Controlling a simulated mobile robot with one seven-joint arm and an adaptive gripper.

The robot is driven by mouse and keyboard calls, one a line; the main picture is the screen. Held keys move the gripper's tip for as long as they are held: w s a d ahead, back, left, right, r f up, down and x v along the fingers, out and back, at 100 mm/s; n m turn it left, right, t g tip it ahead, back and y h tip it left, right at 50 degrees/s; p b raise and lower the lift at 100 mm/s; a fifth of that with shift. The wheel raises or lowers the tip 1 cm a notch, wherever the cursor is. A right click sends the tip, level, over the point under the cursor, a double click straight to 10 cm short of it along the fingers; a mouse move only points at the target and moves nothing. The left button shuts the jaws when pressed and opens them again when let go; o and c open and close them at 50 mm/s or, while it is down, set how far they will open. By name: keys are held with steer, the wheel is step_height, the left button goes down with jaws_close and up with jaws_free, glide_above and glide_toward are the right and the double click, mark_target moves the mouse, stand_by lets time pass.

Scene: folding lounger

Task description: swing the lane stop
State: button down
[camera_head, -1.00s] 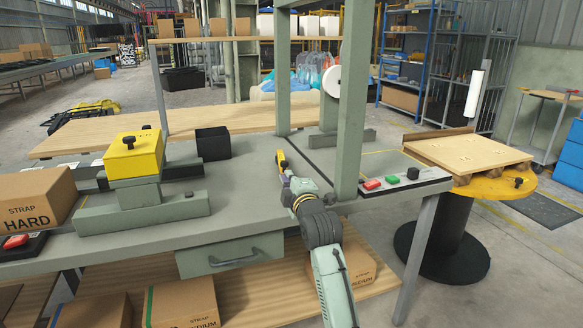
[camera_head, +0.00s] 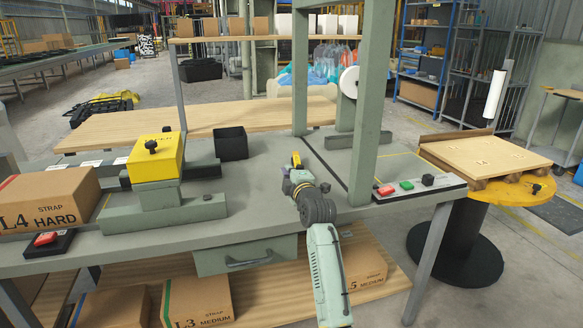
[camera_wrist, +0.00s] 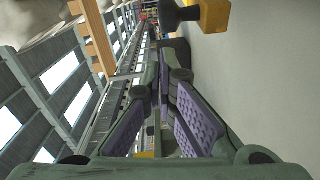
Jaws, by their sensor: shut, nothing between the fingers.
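I cannot tell which part is the lane stop. My gripper (camera_head: 297,166) is over the grey bench (camera_head: 265,205), near the foot of a green-grey frame post. In the wrist view its fingers (camera_wrist: 160,80), with purple ribbed pads, come together with nothing between them. A yellow block with a black knob (camera_head: 155,157) sits on a green-grey stand, left of my gripper in the head view. It also shows at the top of the wrist view (camera_wrist: 214,14). A small yellow piece shows at my gripper's tip in the head view; whether it belongs to the gripper is unclear.
An open black box (camera_head: 231,143) stands behind the gripper to its left. The frame post (camera_head: 374,100) rises close on its right, beside red, green and black buttons (camera_head: 406,186). A strapped carton (camera_head: 48,199) is at the left. A yellow round table (camera_head: 500,194) stands at the right.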

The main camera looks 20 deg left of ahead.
steer(key=shift+w+d+f, duration=0.1)
steer(key=shift+w+d, duration=0.1)
steer(key=shift+w, duration=0.1)
steer(key=shift+d, duration=0.1)
steer(key=b, duration=0.1)
steer(key=d+b, duration=0.2)
steer(key=b, duration=0.1)
steer(key=shift+w+d+f, duration=0.1)
steer(key=shift+w+f, duration=0.2)
steer(key=shift+w, duration=0.05)
steer(key=shift+w+d+r+b, duration=0.25)
steer(key=shift+w+d+b, duration=0.05)
steer(key=shift+d+b, duration=0.4)
steer(key=shift+r, duration=0.1)
